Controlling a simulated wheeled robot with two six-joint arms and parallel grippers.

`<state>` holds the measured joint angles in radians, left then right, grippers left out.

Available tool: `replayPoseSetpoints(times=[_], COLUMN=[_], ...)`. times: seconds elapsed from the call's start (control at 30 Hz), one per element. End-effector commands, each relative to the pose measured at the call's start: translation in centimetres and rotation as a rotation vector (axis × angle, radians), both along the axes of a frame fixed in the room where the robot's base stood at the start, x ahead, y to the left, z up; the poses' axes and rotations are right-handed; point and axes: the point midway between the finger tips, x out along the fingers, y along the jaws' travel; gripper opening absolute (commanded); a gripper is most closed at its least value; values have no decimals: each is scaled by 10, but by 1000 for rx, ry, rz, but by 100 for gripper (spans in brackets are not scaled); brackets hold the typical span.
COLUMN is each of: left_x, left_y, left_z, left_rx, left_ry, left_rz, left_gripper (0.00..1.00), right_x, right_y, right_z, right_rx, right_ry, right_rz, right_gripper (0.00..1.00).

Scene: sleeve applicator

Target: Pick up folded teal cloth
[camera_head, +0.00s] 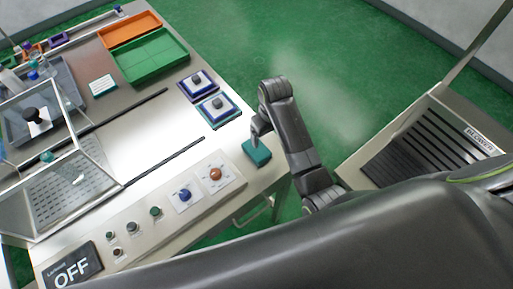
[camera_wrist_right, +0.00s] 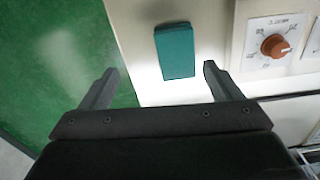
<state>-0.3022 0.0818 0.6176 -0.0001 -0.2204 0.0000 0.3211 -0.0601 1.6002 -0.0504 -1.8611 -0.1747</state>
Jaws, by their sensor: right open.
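The folded teal cloth (camera_head: 257,153) lies flat on the right edge of the white bench, just above the red-knob panel in the head view. In the right wrist view, the teal cloth (camera_wrist_right: 175,51) is a small rectangle ahead of the fingertips. My right gripper (camera_head: 258,132) is over the cloth in the head view. In the wrist view, my right gripper (camera_wrist_right: 161,80) has its two fingers spread wide, with nothing between them. The cloth lies beyond the tips, nearer the right finger. My left gripper is not in view.
A red dial (camera_head: 215,174) and blue knob (camera_head: 183,195) sit close to the cloth. Blue-and-white blocks with black knobs (camera_head: 217,104) stand behind it. Green (camera_head: 151,57) and orange (camera_head: 130,30) trays are farther back. A slotted blower unit (camera_head: 420,140) stands right, across green floor.

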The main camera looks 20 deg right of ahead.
Motion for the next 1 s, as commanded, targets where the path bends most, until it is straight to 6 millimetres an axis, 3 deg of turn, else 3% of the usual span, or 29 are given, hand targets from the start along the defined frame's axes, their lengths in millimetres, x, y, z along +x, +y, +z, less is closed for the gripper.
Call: replayPoseSetpoints(times=[0.03,0.13,0.23,0.33,0.57,0.63,1.0], left_x=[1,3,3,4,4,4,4], left_y=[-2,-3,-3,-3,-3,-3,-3], left_z=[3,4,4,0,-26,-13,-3], left_rx=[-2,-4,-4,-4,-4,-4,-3], left_ry=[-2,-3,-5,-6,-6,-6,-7], left_rz=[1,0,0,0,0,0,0], left_gripper=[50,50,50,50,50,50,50], right_x=[13,25,31,33,33,31,32], right_y=[10,23,31,33,34,34,33], right_z=[19,41,54,54,26,18,-50], right_rx=[1,-1,-3,-4,-4,-4,-4], right_ry=[7,30,44,51,52,58,54], right_rz=[25,63,85,93,94,94,94], right_gripper=[85,85,85,85,85,85,85])
